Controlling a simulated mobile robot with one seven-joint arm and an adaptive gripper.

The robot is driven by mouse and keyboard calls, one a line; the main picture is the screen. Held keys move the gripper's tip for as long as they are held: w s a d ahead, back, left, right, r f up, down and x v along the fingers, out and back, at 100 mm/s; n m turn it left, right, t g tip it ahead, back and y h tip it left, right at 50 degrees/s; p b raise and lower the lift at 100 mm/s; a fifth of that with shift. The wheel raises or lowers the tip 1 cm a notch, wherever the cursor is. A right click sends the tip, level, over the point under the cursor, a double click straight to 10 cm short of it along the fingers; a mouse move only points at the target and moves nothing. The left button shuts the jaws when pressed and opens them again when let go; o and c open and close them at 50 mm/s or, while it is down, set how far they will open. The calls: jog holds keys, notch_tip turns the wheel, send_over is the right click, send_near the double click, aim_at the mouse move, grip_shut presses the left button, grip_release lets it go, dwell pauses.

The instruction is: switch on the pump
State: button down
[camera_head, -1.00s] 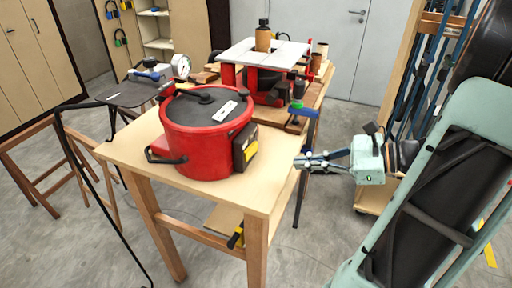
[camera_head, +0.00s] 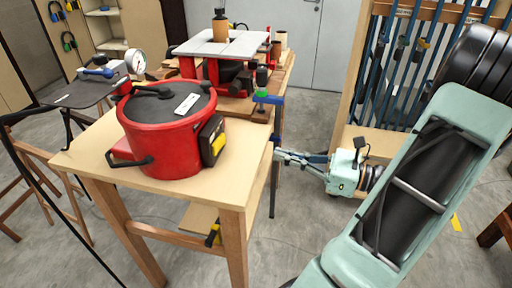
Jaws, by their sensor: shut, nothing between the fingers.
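A round red vessel (camera_head: 166,137) with a dark grey lid and a white label stands on a light wooden table (camera_head: 228,178). A black box (camera_head: 212,139) with a yellow patch is on its right side, facing my gripper. Farther left, a pressure gauge (camera_head: 135,62) and a blue-handled fitting (camera_head: 98,72) sit at a dark stand; I cannot tell which of these is the pump or its switch. My gripper (camera_head: 279,156) is shut and empty, pointing left at the table's right edge, apart from the black box. Whether its fingertips touch the edge is unclear.
Behind the vessel, a white-topped red machine (camera_head: 228,44) stands on the bench. A green-and-blue clamp (camera_head: 264,95) stands at the bench's right edge, above my gripper. A rack of blue clamps (camera_head: 405,70) is at the back right. The floor right of the table is partly free.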

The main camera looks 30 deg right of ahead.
aim_at(224, 140)
jog(key=x, duration=1.3)
jog(key=shift+w+a, duration=0.15)
jog(key=shift+w+a+r+n+g+y+p, duration=0.1)
jog(key=shift+w+r+n+g+y+p, duration=0.05)
jog(key=shift+w+n+g+y+p, duration=0.4)
jog(key=shift+y, duration=0.25)
jog(key=shift+s, duration=0.1)
jog(key=shift+s+d+p, duration=0.2)
jog(key=shift+d+p, duration=0.1)
jog(key=shift+d, duration=0.05)
jog(key=w+d+v, duration=0.1)
jog(key=d+v, duration=0.1)
jog(key=v, duration=1.1)
jog(key=shift+w, duration=0.4)
